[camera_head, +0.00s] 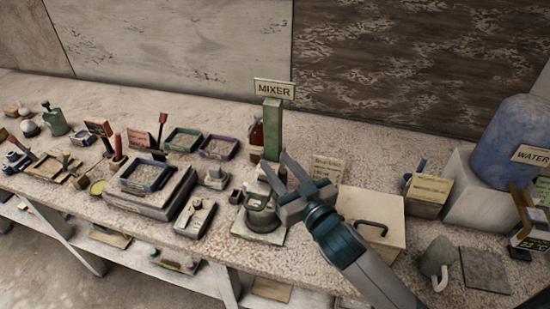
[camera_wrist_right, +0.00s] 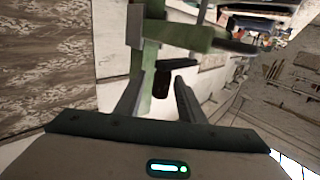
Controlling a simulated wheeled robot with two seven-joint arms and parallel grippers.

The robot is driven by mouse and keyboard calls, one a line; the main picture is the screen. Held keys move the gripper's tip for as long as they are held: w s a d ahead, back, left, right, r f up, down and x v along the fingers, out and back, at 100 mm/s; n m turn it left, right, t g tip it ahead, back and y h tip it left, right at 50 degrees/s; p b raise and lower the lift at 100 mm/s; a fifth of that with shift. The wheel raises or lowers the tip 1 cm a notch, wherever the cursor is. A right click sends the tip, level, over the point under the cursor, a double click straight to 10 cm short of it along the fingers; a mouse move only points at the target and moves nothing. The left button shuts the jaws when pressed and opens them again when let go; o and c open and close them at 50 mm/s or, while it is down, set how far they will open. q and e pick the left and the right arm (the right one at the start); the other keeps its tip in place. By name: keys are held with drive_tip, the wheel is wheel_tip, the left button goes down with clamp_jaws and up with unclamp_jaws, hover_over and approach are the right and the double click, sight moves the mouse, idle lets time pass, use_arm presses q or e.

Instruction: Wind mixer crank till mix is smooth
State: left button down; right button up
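The mixer has a green post (camera_head: 272,132) with a MIXER sign (camera_head: 275,90) on top and a grey metal pot (camera_head: 262,216) at its foot. My right gripper (camera_head: 274,168) is at the post, above the pot, with its two fingers spread. In the right wrist view the gripper (camera_wrist_right: 158,95) also shows its fingers apart. The green mixer frame (camera_wrist_right: 180,38) lies ahead, and a dark upright grip (camera_wrist_right: 162,82), perhaps the crank handle, appears between the fingertips. I cannot tell whether they touch it. The mix inside the pot is hidden. My left gripper is out of view.
A pale box with a dark handle (camera_head: 372,228) stands right of the pot, beneath my right arm. A blue water container (camera_head: 510,140) and a grey mug (camera_head: 436,258) are further right. Trays, including a blue-rimmed one (camera_head: 146,176), and tools crowd the left.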

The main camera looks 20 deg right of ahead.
drive_tip(key=shift+w+a, duration=0.2)
drive_tip(key=shift+w, duration=0.8)
clamp_jaws()
drive_tip(key=shift+n+y+p, duration=0.3)
